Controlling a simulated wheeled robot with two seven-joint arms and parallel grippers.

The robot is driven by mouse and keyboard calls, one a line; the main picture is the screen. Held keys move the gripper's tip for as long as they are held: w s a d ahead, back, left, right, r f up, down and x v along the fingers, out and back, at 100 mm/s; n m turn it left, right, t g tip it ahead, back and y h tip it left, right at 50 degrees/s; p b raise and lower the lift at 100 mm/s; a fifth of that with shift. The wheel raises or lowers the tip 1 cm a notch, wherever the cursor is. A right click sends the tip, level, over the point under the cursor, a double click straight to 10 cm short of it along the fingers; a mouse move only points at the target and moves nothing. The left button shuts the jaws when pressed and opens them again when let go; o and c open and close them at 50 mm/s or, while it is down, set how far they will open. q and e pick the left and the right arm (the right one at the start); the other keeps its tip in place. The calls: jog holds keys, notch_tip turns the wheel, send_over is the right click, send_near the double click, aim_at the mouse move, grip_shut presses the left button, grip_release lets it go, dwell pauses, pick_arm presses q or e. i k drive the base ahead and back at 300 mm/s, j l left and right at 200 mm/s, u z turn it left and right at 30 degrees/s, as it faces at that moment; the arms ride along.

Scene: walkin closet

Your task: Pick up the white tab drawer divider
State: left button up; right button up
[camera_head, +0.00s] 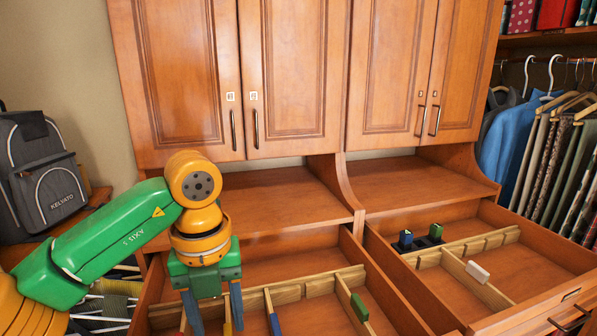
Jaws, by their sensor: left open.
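The white tab drawer divider is a thin wooden slat (462,276) with a white tab (477,272) on its top edge. It stands in the right open drawer (540,262), running from the long slotted rail towards the drawer front. My left gripper (213,308) points down over the left open drawer, well to the left of this divider. Its two blue-grey fingers are apart. A divider with a yellow tab (227,328) shows between them, lower down; I cannot tell how far below. My right gripper is out of view.
The left drawer holds dividers with a blue tab (275,325) and a green tab (359,307). Cabinet doors (295,75) rise behind; a grey backpack (45,180) stands left, hanging clothes (560,150) right.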

aim_at(471, 275)
jog(key=k+l, duration=0.15)
jog(key=k, duration=0.25)
jog(key=k+l, duration=0.2)
jog(key=k, duration=0.2)
jog(key=k+l, duration=0.15)
jog(key=k, duration=0.25)
